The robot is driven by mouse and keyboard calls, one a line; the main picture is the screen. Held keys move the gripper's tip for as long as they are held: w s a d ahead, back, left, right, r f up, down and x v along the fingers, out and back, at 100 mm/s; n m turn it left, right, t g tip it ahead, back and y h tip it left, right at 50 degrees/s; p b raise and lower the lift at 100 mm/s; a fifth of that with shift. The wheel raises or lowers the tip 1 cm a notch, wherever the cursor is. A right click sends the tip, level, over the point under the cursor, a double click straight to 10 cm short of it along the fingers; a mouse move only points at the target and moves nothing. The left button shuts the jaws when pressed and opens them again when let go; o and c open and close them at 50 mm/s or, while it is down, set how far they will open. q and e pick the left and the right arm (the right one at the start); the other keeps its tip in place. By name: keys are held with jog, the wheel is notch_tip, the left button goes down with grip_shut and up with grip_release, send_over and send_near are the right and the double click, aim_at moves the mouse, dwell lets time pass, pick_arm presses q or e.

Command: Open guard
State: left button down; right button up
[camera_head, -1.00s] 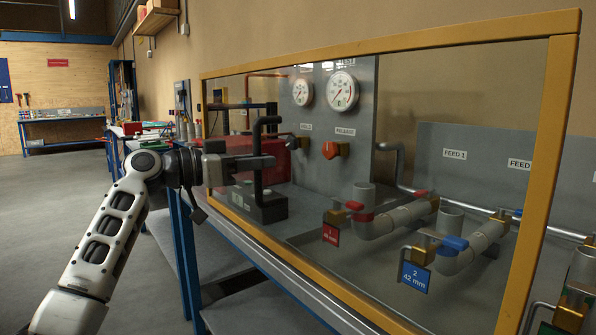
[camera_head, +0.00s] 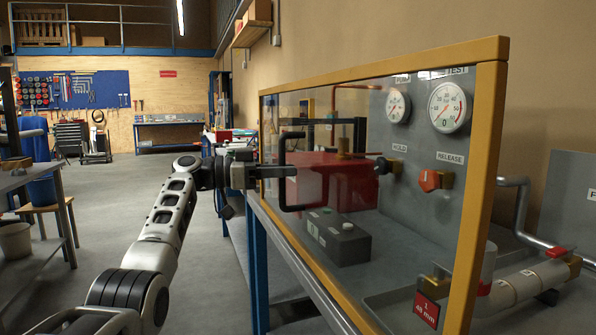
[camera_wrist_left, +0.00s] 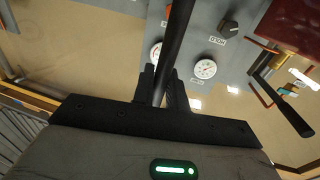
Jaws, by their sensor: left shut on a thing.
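The guard is a clear panel in a yellow frame (camera_head: 400,62), standing upright in front of the bench equipment. Its black handle (camera_head: 283,205) is a vertical bar near the guard's left end. My left gripper (camera_head: 287,171) reaches it from the left and is shut on the handle bar. In the left wrist view the dark bar (camera_wrist_left: 178,45) runs up between the fingers of my left gripper (camera_wrist_left: 162,85). Behind the clear panel are two gauges, a red valve knob (camera_head: 430,180), a red box (camera_head: 335,183) and a dark button box (camera_head: 338,236). My right gripper is out of view.
Right of the guard's right post, pipes (camera_head: 535,279) and a grey board (camera_head: 573,205) are uncovered. A red tag (camera_head: 427,309) hangs near the post's foot. Open floor (camera_head: 210,300) lies to the left. A grey table (camera_head: 28,178) stands at the far left.

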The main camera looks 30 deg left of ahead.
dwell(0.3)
pick_arm(q)
jog(key=c, duration=1.5)
grip_release()
jog(key=shift+a, duration=0.1)
jog(key=b+v, duration=0.1)
jog(key=v, duration=1.4)
jog(key=shift+s+a, duration=0.2)
jog(key=shift+a, duration=0.15)
